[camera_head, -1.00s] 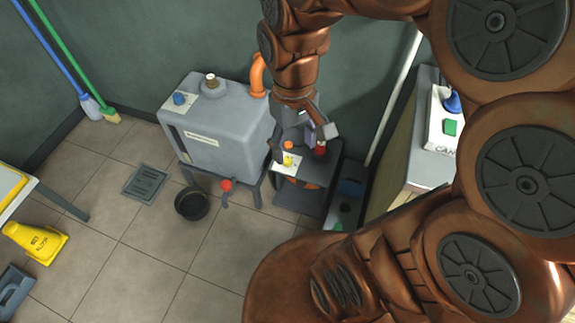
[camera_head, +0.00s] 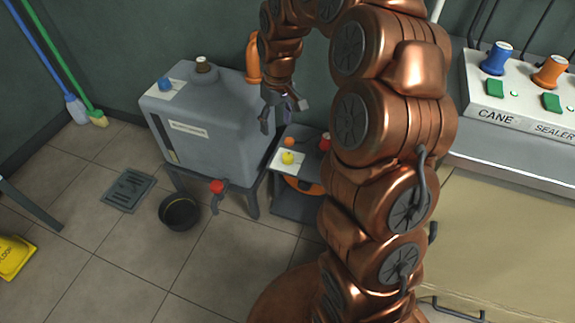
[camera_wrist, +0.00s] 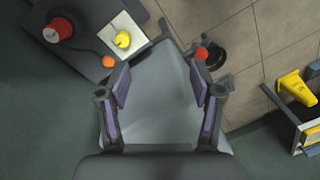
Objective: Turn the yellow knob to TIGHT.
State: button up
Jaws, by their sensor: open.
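The yellow knob (camera_head: 288,158) sits on a white plate (camera_head: 281,166) on the dark stand right of the grey tank. In the wrist view the yellow knob (camera_wrist: 122,39) is at the upper left on its white plate, with small marks too fine to read. My gripper (camera_head: 283,112) is above and to the left of the knob, beside the tank. In the wrist view my gripper (camera_wrist: 163,85) is open and empty, its two fingers spread over the grey tank. The knob lies outside the fingers, apart from them.
The grey tank (camera_head: 212,139) with a red-handled tap (camera_head: 217,187) stands left of the stand. A red knob (camera_wrist: 59,29) and an orange ball-shaped part (camera_wrist: 109,61) are near the yellow knob. A control panel (camera_head: 520,119) is at right.

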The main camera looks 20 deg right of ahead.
jog(key=b, duration=0.8)
send_over(288, 155)
jog(key=shift+h, duration=0.3)
notch_tip(288, 155, down, 17)
jog(key=shift+f, duration=0.1)
jog(key=shift+a+f+b, duration=0.1)
jog(key=shift+f+b, duration=1.4)
jog(key=shift+f, duration=2.35)
jog(key=c, duration=1.1)
